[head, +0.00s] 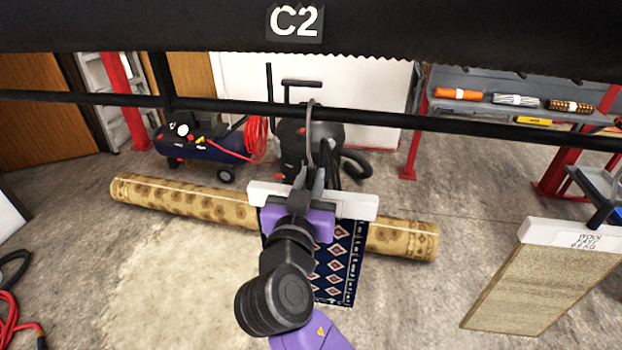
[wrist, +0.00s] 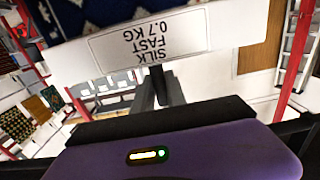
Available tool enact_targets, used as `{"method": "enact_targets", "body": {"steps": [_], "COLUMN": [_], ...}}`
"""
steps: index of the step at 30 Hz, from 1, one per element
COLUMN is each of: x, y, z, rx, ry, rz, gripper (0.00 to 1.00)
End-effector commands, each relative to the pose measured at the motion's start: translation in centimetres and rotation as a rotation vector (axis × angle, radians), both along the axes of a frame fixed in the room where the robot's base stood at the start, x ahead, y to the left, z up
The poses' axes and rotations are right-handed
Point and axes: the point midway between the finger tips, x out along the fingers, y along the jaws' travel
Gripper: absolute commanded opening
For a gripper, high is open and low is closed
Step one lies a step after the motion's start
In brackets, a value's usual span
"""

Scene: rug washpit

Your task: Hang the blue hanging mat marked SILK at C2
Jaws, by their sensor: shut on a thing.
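The blue hanging mat (head: 337,262) has a pattern of red and white diamonds and hangs from a white header bar (head: 352,205). In the wrist view its label (wrist: 150,45) reads SILK, FAST, 0.7 KG, upside down. My gripper (head: 309,182) is shut on the mat at the middle of its bar. A grey hook (head: 311,130) rises from there and crosses the black rail (head: 215,107) in the picture; I cannot tell whether it touches the rail. The C2 sign (head: 295,22) is on the dark beam above, slightly left of the hook. My arm covers part of the mat.
A tan mat (head: 545,280) with a white bar marked WOOL hangs at the right. A rolled rug (head: 185,199) lies on the floor behind my gripper. A compressor (head: 200,140) and a black machine (head: 295,135) stand behind. A shelf (head: 475,105) holds rolls at right.

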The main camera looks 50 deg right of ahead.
Motion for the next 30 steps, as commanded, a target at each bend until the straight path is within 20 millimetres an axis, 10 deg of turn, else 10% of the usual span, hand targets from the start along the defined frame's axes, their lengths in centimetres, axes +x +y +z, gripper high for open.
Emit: {"method": "enact_targets", "body": {"steps": [6,17,30], "x": [0.0,-0.2,-3.7], "y": [0.0,0.4,5.7], "z": [0.1,-0.1,0.0], "rx": [0.0,0.0,-0.001], "ry": [-0.001,0.0,-0.002], "rz": [0.0,0.002,0.003], "gripper": [0.42,0.42,0.42]}}
